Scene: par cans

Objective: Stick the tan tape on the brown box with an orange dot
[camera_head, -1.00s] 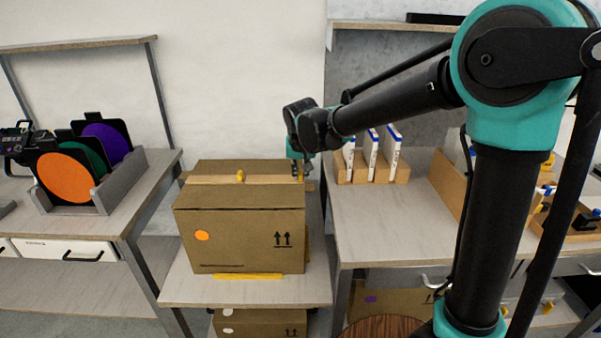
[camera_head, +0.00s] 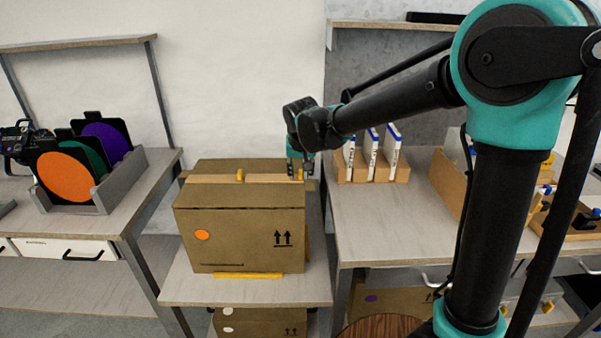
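The brown box (camera_head: 240,243) with an orange dot (camera_head: 202,235) on its front stands on a low table in the middle of the head view. A strip of tan tape (camera_head: 215,179) lies along its top, running left to right. A small yellow piece (camera_head: 240,175) sits at the tape's middle, and another yellow piece shows at its right end. My gripper (camera_head: 297,172) is at the tape's right end, pointing down at the top of the box. Its fingers are small and partly hidden, so I cannot tell whether they are open or shut.
Yellow strips edge the box's base on the low table (camera_head: 180,290). A rack with orange, green and purple discs (camera_head: 64,177) stands at left. White upright items (camera_head: 371,155) stand in a wooden holder at right. More brown boxes (camera_head: 262,322) lie below.

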